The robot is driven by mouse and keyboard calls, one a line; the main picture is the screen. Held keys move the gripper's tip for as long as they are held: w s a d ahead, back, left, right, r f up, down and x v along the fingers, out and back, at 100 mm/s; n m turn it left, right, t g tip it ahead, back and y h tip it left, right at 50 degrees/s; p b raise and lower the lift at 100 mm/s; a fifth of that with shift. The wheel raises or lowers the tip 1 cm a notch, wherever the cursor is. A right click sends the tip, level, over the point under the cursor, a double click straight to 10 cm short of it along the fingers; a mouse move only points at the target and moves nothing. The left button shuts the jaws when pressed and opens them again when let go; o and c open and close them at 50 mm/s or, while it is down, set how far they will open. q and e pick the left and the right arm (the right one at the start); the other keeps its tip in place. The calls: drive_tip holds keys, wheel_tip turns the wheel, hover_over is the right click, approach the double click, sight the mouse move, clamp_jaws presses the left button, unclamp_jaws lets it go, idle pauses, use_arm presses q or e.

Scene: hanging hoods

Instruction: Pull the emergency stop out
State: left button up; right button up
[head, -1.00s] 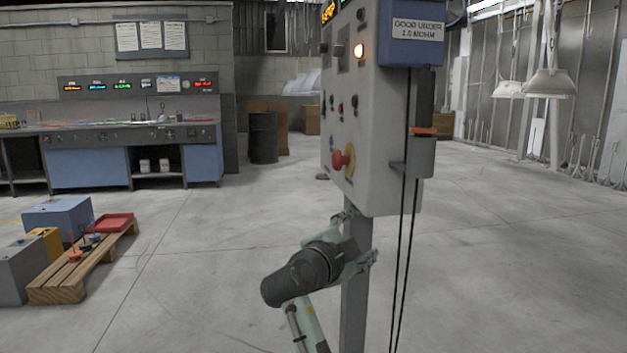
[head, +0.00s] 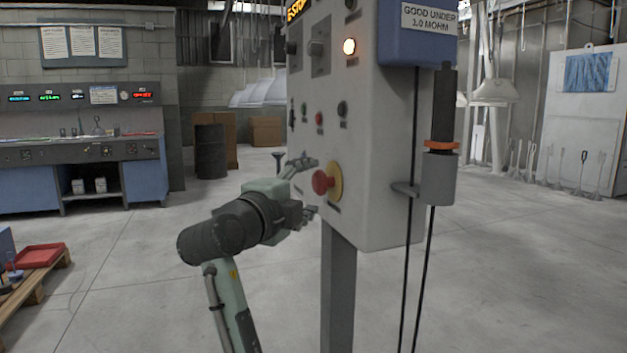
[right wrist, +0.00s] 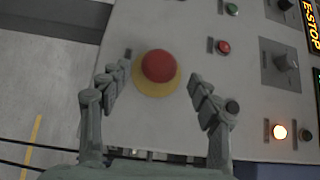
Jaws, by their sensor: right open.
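The emergency stop is a red mushroom button (head: 321,182) on a yellow round base, low on the front face of the grey control box (head: 380,150). My right gripper (head: 306,187) is open in front of that face, with one finger above the button's height and one below. In the right wrist view the red button (right wrist: 158,66) lies ahead, between the two spread fingers of the right gripper (right wrist: 160,95) and a little beyond their tips. No finger is seen closed on it. My left gripper is not in view.
The box stands on a grey post (head: 338,290). A probe in a holder (head: 440,165) with black cables hangs on its right side. Small knobs and a lit lamp (head: 349,46) sit above the button. A pallet (head: 35,283) lies at lower left.

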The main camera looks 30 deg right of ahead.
sight(316, 184)
drive_tip(key=x, duration=0.5)
drive_tip(key=shift+p, duration=0.35)
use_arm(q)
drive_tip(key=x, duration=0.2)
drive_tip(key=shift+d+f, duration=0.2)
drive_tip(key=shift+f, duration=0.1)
use_arm(e)
drive_tip(key=shift+w, duration=0.1)
drive_tip(key=shift+f, duration=0.1)
clamp_jaws()
